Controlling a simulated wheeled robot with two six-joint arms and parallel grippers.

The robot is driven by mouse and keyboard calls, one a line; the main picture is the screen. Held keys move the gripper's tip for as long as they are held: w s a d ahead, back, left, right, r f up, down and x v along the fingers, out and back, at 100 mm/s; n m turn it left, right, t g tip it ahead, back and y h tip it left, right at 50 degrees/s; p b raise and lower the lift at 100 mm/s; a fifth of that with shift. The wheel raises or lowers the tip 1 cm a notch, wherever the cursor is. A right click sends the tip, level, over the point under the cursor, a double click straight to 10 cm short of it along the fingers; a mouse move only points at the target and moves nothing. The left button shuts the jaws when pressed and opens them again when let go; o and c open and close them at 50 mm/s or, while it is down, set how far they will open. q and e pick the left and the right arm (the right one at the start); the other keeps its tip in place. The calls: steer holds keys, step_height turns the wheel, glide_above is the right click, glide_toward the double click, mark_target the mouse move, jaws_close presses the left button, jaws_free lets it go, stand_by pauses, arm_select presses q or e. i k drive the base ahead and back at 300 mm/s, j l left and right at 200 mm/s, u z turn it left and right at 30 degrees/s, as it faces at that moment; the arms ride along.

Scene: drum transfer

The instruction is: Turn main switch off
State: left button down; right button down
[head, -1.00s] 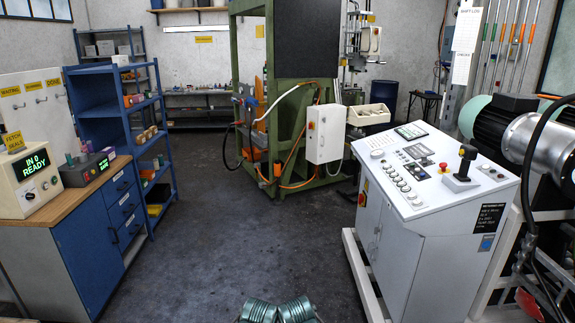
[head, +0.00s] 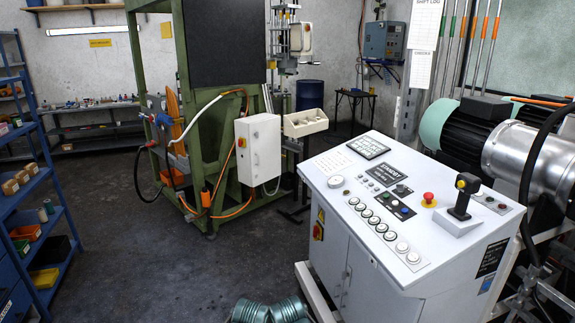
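A white control console (head: 400,215) stands at the right. On its left side face is a small red and yellow switch (head: 319,230), seen at an angle; its handle position is too small to tell. I cannot read a label saying it is the main switch. The sloped top has a dark display (head: 388,175) that seems to read STANDBY, a red mushroom button (head: 429,199), a black joystick (head: 465,195) and several round buttons. Neither of my grippers shows; only teal ribbed parts, probably mine, are at the bottom edge.
A green press frame (head: 160,100) with a white electrical box (head: 258,150) and hanging hoses stands behind. A blue shelf (head: 40,190) is at the left. A motor (head: 475,125) sits behind the console at right. The dark floor (head: 130,270) between shelf and console is clear.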

mark_target(315, 231)
steer(key=i+j+z, duration=0.25)
steer(key=i, duration=0.2)
steer(key=i+j+z, duration=0.3)
steer(key=i+j, duration=0.1)
steer(key=i, duration=0.35)
steer(key=i+j, duration=0.1)
steer(key=i, duration=0.4)
steer(key=i+j+z, duration=0.1)
steer(key=i, duration=0.35)
steer(key=i+j, duration=0.15)
steer(key=i, duration=0.3)
